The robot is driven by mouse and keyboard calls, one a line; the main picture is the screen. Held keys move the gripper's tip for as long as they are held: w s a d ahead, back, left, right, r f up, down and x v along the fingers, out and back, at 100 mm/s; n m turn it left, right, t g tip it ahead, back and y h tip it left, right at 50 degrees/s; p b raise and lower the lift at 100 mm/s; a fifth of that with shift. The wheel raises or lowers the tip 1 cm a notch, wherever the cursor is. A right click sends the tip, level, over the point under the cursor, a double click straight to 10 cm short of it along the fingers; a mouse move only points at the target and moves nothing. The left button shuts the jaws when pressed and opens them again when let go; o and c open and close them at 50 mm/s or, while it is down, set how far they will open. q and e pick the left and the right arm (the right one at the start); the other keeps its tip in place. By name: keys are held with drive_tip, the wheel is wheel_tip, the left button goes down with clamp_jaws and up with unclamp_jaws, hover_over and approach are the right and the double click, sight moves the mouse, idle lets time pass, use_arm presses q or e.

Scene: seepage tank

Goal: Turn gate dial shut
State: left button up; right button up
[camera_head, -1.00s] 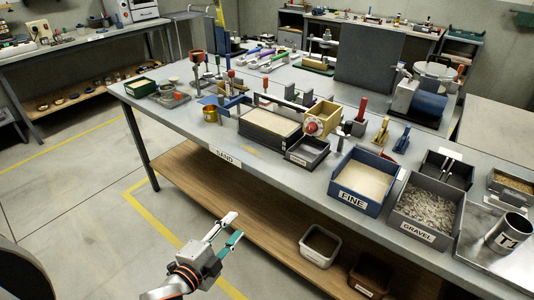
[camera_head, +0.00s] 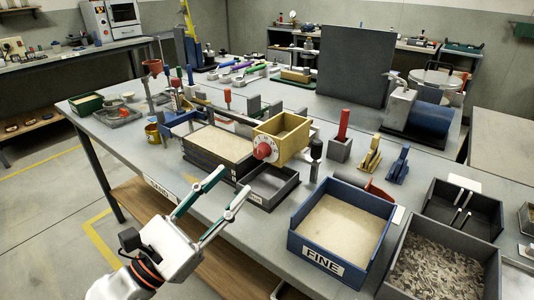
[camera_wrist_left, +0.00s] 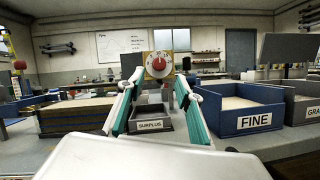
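The gate dial (camera_head: 265,148) is a red knob on a white marked plate. It sits on the front of a yellow box (camera_head: 284,136) above a dark tray. In the left wrist view the dial (camera_wrist_left: 158,64) shows face on, in line with the space between my fingers. My left gripper (camera_head: 235,184) is open and empty in front of the bench edge, fingers pointing at the dial and apart from it. It also shows in the left wrist view (camera_wrist_left: 156,84). My right gripper is not in view.
The grey SURPLUS tray (camera_head: 292,187) lies below the dial. A blue FINE bin (camera_head: 296,247) of sand and a gravel bin (camera_head: 385,291) stand to its right. A stacked sand tray (camera_head: 190,160) is to its left. A black-topped post (camera_head: 315,164) stands just right of the yellow box.

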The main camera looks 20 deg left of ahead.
sight(258, 155)
use_arm(q)
drive_tip(key=p+x, duration=0.1)
drive_tip(key=x, duration=0.1)
drive_tip(key=p+x, duration=0.1)
drive_tip(key=x, duration=0.1)
drive_tip(key=p+x, duration=0.1)
drive_tip(key=x, duration=0.1)
drive_tip(key=shift+r, duration=0.3)
drive_tip(key=shift+w+d, duration=0.25)
drive_tip(key=shift+w, duration=0.3)
clamp_jaws()
